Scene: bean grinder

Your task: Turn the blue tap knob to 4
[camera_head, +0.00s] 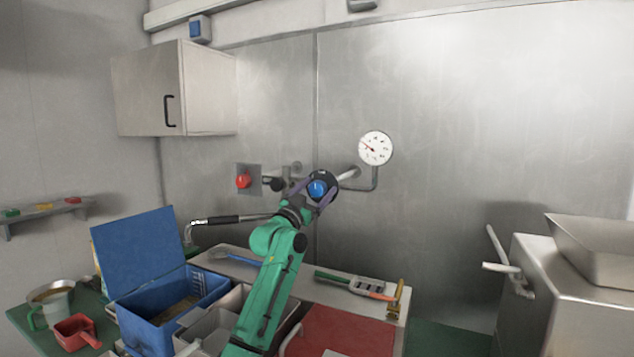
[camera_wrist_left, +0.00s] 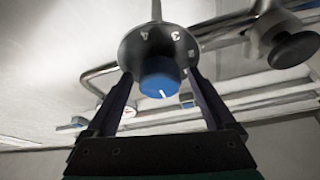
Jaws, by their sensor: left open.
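The blue tap knob (camera_head: 317,189) sits on a dark round dial on the pipework of the back metal wall. In the left wrist view the knob (camera_wrist_left: 160,75) shows a white mark pointing downward and slightly right. The dial (camera_wrist_left: 180,43) carries white numerals, with 4 and 3 readable along the top, on the side away from the mark. My left gripper (camera_head: 321,194) is open at the knob. In the left wrist view its two dark fingers (camera_wrist_left: 160,83) stand either side of the knob, with gaps visible; contact is not clear. My right gripper is not in view.
A red knob (camera_head: 243,180) and a round gauge (camera_head: 376,148) flank the tap. Pipes and a black knob (camera_wrist_left: 292,49) are close by. Below are an open blue box (camera_head: 150,322), a black-handled lever (camera_head: 217,219) and a tool-covered counter (camera_head: 330,265). A metal machine (camera_head: 545,275) stands right.

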